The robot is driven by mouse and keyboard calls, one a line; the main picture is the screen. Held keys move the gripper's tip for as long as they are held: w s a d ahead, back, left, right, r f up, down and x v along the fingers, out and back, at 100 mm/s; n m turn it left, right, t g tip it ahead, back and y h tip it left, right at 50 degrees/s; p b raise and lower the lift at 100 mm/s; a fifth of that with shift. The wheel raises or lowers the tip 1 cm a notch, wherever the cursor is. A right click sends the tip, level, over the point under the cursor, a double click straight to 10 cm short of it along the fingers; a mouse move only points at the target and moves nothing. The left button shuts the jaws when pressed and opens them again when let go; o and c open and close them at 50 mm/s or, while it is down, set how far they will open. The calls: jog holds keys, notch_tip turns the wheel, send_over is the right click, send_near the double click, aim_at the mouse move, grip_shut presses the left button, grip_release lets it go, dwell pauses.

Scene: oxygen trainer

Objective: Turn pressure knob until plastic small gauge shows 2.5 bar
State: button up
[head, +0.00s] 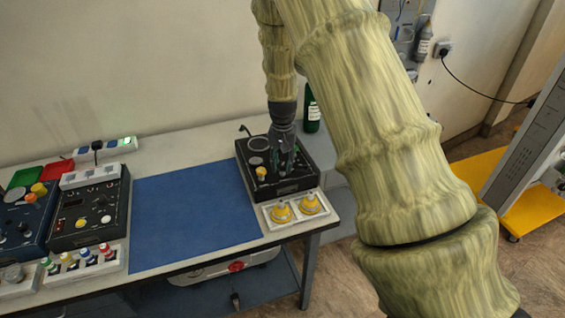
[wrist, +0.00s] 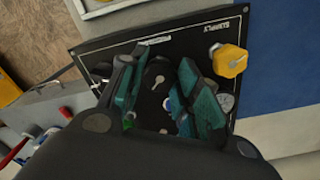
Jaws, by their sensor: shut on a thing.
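The black pressure panel (head: 290,186) stands at the right end of the table. My gripper (head: 284,168) points down over it. In the wrist view my gripper (wrist: 158,85) has its teal fingers closed on both sides of a dark knob (wrist: 159,81) with a pale pointer mark, which looks like the pressure knob. The fingers hide part of it. A small round gauge (head: 256,160) sits behind a yellow knob (head: 261,173) on the panel. A pale round face, likely this gauge, shows partly behind a finger in the wrist view (wrist: 226,103). Its reading is too small to tell.
A larger round dial (head: 259,143) is at the panel's back. A white tray with two yellow-topped fittings (head: 283,211) stands in front. A blue mat (head: 190,215) lies clear to the left. Control boxes (head: 90,208) stand further left. A dark green bottle (head: 312,117) is behind the panel.

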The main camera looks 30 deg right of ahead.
aim_at(283, 164)
jog(key=shift+w+d+r, duration=0.1)
jog(key=o, duration=1)
notch_tip(283, 164, up, 12)
dwell(0.5)
